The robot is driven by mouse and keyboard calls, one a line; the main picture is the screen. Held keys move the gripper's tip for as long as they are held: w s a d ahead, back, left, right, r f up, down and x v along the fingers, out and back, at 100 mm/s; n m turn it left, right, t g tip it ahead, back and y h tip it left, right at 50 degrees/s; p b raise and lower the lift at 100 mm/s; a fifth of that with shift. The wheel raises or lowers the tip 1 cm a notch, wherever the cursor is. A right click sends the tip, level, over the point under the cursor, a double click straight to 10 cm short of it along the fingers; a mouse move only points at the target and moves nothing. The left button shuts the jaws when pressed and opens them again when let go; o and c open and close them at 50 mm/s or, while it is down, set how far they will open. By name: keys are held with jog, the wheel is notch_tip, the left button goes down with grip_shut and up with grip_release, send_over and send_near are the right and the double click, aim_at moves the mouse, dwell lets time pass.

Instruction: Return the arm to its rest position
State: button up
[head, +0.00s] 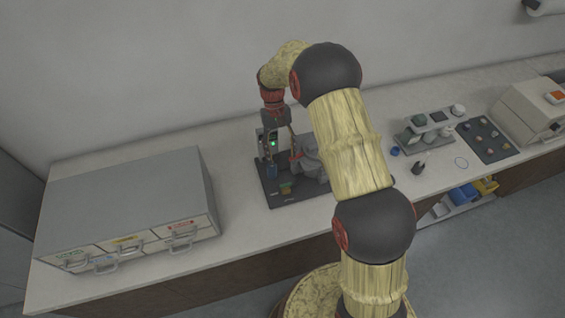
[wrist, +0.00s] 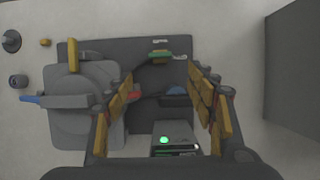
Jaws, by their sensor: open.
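My arm reaches over the bench (head: 239,164) in the head view, and its end is above the mounting press (head: 272,200). In the wrist view my gripper (wrist: 168,92) has its two orange-padded fingers wide apart, with nothing held between them. The press, with its dark base plate (wrist: 150,55), lies below the fingers. A unit with a lit green light (wrist: 164,140) is near the bottom of the wrist view. A round grey press part (wrist: 85,110) with a yellow handle (wrist: 74,55) and a blue-tipped handle (wrist: 32,99) is at the left. My arm hides part of the press in the head view.
A grey drawer cabinet (head: 125,200) stands on the left of the bench. To the right are a small rack (head: 425,130), a dark mat with several small pieces (head: 487,139) and a beige machine (head: 530,112). The wall is close behind my arm.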

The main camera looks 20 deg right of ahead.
jog(key=shift+w+r, duration=0.15)
jog(key=shift+r, duration=0.15)
dwell(0.4)
jog(key=s+r+t+b, duration=0.3)
jog(key=s+r, duration=0.2)
jog(key=s, duration=0.4)
jog(key=s+r+t+b, duration=0.3)
jog(key=s+r, duration=0.3)
jog(key=s, duration=0.4)
jog(key=s+r+t+b, duration=0.4)
jog(key=s+r+b, duration=0.1)
jog(key=s, duration=0.5)
jog(key=shift+r, duration=0.4)
